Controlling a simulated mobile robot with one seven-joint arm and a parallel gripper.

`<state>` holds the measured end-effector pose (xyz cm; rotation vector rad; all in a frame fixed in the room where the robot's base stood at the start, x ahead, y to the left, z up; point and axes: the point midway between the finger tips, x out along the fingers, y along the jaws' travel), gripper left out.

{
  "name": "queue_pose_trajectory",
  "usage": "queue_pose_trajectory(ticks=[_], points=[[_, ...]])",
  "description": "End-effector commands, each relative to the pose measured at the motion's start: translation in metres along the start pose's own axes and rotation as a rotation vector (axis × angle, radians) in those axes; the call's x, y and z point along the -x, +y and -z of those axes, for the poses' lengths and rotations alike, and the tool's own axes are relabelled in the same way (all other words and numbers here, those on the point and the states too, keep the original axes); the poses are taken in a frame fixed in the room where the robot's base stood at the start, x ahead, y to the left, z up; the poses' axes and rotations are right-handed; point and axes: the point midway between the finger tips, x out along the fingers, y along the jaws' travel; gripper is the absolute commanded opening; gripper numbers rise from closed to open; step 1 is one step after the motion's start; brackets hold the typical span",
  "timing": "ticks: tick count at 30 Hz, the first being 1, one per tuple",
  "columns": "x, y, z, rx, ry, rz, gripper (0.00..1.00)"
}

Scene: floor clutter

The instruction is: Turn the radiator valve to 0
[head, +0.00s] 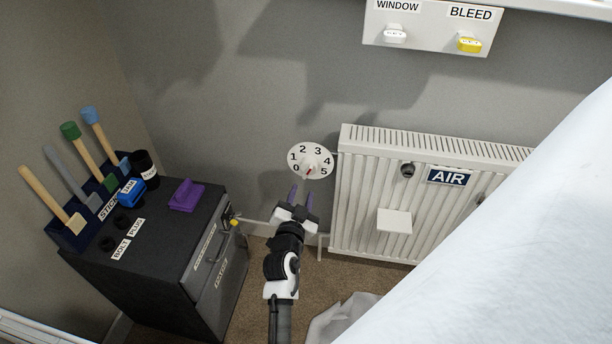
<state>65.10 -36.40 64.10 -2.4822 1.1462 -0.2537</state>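The radiator valve (309,160) is a round white dial at the upper left corner of the white radiator (350,185), with the numbers 0 to 5 around its face. A small red mark shows low on its knob, in the gap between 0 and 5; its exact setting is too small to read. My gripper (301,194) is just below the dial, with its two purple fingers pointing up toward it. The fingers are apart, with nothing seen between them. They look clear of the dial, though the depth is hard to judge.
A dark cabinet (165,270) stands at left, with handled tools, a purple block (186,195) and a blue block (130,192) on top. A large white surface (520,250) blocks the lower right. A grey cloth-like thing (340,318) lies on the carpet. A WINDOW/BLEED panel (430,38) is above.

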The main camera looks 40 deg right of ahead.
Motion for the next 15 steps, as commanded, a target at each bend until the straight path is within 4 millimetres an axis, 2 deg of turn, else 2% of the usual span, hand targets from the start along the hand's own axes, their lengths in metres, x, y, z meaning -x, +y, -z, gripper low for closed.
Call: queue_pose_trajectory(ticks=[1,6,10,15], points=[[-0.012,-0.001,0.002,0.001,0.002,0.0,0.33],[-0.042,0.0,0.002,0.001,0.001,0.0,0.33],[-0.059,0.0,0.001,0.001,0.0,0.0,0.33],[-0.071,0.0,0.001,-0.001,0.0,0.001,0.33]])
